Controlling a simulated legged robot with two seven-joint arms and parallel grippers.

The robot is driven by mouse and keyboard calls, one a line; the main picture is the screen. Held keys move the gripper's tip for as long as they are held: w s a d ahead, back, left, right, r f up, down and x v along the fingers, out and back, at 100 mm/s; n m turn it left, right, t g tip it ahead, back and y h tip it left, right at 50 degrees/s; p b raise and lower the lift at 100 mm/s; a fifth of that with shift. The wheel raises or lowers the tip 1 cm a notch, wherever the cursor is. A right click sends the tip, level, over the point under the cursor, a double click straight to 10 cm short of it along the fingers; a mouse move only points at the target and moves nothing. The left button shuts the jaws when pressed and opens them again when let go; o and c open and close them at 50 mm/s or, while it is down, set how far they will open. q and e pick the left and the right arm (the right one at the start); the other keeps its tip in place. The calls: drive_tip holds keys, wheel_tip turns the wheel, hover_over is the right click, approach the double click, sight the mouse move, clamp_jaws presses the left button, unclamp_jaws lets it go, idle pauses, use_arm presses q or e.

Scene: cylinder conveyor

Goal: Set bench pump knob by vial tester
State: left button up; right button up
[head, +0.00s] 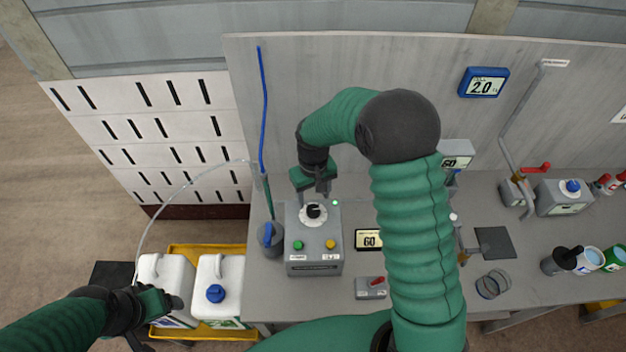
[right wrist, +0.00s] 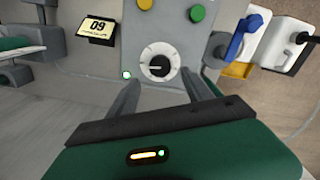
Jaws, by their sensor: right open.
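The bench pump is a grey box (head: 313,262) with a black knob (head: 314,211) on a white dial, a green button and a yellow button. In the right wrist view the knob (right wrist: 159,66) shows just beyond my fingertips, its white mark pointing left in that picture. My right gripper (head: 318,194) is open above the knob, with its two fingers (right wrist: 165,90) apart and nothing between them. The vial tester (head: 456,153) may be the grey unit partly hidden by my right arm. My left gripper (head: 160,302) is at the lower left near white jugs.
White jugs (head: 221,272) stand in a yellow tray (head: 203,334) left of the bench. A blue display reads 2.0 (head: 484,83) on the back panel. A glass dish (head: 492,285), a dark pad (head: 494,242) and several bottles stand to the right.

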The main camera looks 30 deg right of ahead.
sight(313, 209)
wheel_tip(313, 209, up, 11)
drive_tip(key=b, duration=0.1)
drive_tip(key=shift+b, duration=0.35)
